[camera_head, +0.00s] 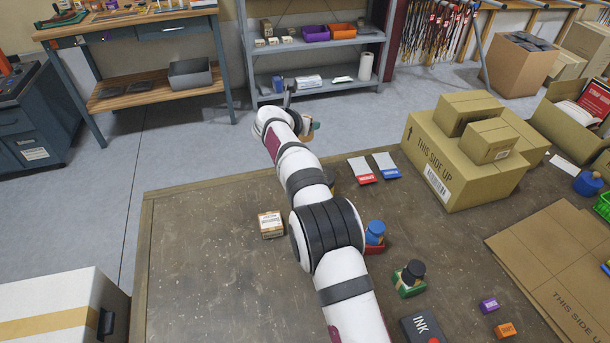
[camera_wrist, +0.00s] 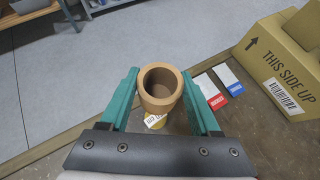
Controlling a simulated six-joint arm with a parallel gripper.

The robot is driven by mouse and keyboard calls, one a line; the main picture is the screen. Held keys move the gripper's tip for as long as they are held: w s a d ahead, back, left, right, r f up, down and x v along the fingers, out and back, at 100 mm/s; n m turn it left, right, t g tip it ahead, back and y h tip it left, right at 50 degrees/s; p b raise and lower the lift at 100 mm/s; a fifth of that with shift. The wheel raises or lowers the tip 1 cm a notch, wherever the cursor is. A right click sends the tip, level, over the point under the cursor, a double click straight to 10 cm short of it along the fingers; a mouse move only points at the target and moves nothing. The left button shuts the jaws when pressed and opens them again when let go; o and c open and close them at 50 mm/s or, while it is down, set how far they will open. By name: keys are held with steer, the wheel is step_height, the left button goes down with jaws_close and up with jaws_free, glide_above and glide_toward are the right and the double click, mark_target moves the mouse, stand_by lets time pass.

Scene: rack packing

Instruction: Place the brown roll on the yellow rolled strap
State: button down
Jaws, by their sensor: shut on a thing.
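The brown roll (camera_wrist: 148,99), a hollow tube seen nearly end-on in the wrist view, sits between the two teal fingers of my gripper (camera_wrist: 160,75). My gripper is shut on it. In the head view my gripper (camera_head: 308,127) shows partly behind my wrist, over the far edge of the table; a small bit of brown shows there. A yellow thing with a white label (camera_wrist: 155,121) shows just under the roll in the wrist view; it may be the yellow rolled strap. It is mostly hidden by the roll, and I cannot tell the gap between them.
Red-edged (camera_head: 362,170) and blue-edged (camera_head: 386,165) cards lie right of my gripper. Stacked cardboard boxes (camera_head: 465,160) stand farther right. A small box (camera_head: 271,225) and a blue-topped thing (camera_head: 375,232) flank my arm. The table's left part is clear.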

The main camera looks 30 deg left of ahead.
step_height(320, 180, down, 14)
steer(key=shift+d+f, duration=0.15)
steer(key=shift+f, duration=0.1)
steer(key=shift+f, duration=0.1)
steer(key=shift+c, duration=1.9)
jaws_free()
